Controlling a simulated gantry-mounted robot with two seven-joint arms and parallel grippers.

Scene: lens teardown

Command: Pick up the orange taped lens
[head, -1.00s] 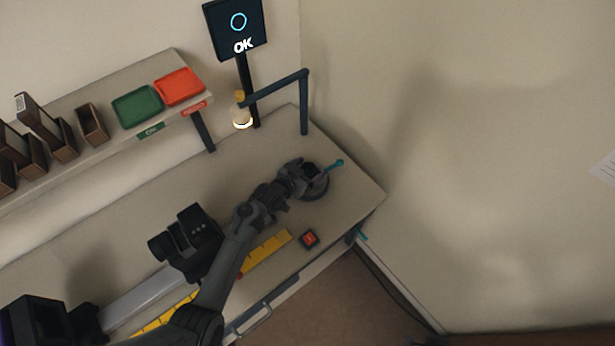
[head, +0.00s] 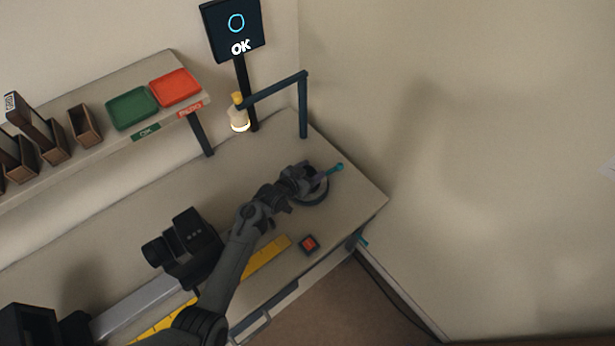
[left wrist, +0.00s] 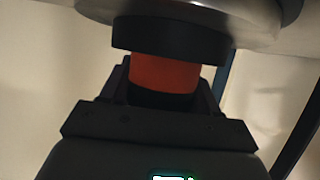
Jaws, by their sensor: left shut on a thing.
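The orange taped lens (left wrist: 165,73) shows in the left wrist view as an orange band with black parts above and below it. My left gripper (head: 308,178) has its fingers on both sides of the band and is shut on it. A wide black ring and a round metal surface (left wrist: 205,12) sit just beyond the lens; I cannot tell whether the lens touches the metal. In the head view the gripper is over a dark round fixture (head: 318,197) with a teal handle (head: 335,169), and hides the lens. My right gripper is not in view.
A red button box (head: 309,244) and a yellow ruler strip (head: 266,254) lie near the bench front edge. A lamp (head: 239,119) and an OK screen (head: 236,30) stand behind. Green (head: 132,108) and red (head: 175,88) trays sit on the shelf. Bench right of the fixture is clear.

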